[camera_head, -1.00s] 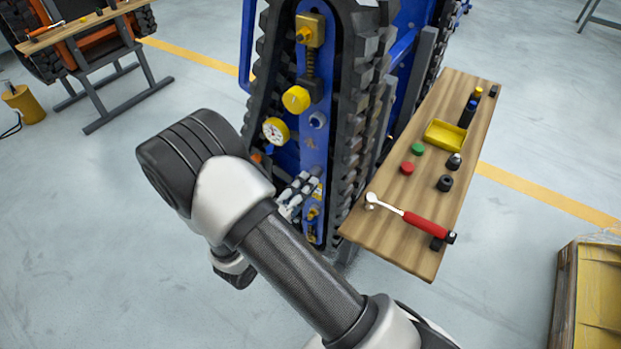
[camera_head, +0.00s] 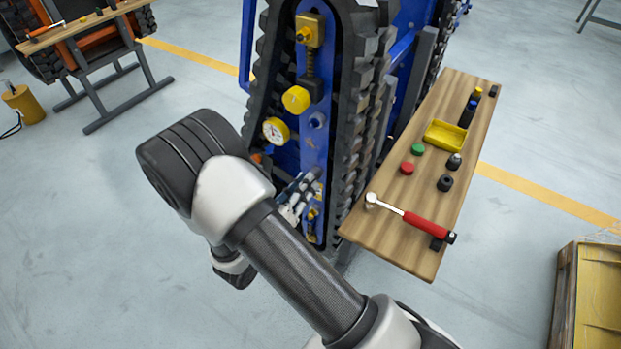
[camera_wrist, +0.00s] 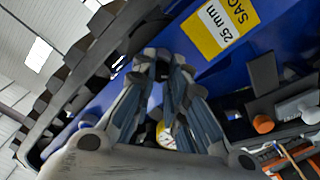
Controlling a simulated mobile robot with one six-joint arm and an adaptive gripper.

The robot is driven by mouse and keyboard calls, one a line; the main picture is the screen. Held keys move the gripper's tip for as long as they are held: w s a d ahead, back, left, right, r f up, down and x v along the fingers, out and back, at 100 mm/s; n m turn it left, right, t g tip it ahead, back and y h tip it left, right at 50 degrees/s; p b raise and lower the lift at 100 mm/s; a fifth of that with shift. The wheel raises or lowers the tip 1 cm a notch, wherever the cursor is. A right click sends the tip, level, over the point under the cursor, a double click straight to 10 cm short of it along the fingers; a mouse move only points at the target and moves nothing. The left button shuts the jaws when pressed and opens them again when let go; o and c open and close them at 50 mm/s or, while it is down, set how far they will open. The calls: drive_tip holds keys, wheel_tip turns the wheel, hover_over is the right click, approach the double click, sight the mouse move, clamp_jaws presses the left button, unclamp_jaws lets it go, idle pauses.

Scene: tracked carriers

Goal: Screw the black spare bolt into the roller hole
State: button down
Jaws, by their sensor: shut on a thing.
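My gripper (camera_head: 314,178) is at the blue side frame (camera_head: 313,150) of the tracked carrier, low on its near face. In the wrist view its fingers (camera_wrist: 163,68) come together on a small dark piece (camera_wrist: 162,70), apparently the black spare bolt, mostly hidden between the fingertips. The fingertips are close to the blue frame in both views. I cannot make out the roller hole at the tips, nor whether the bolt sits in it. A round blue boss (camera_head: 317,121) shows higher on the frame.
Black track (camera_head: 356,130) runs beside the frame. A gauge (camera_head: 275,131) and yellow knob (camera_head: 296,99) stick out above my gripper. The wooden bench (camera_head: 400,248) at right holds a yellow tray (camera_head: 444,134), red-handled ratchet (camera_head: 412,217), caps and dark sockets.

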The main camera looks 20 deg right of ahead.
drive_tip(key=c, duration=1.7)
unclamp_jaws()
drive_tip(key=n+p, duration=0.7)
drive_tip(key=n, duration=2.2)
drive_tip(key=shift+c, duration=0.5)
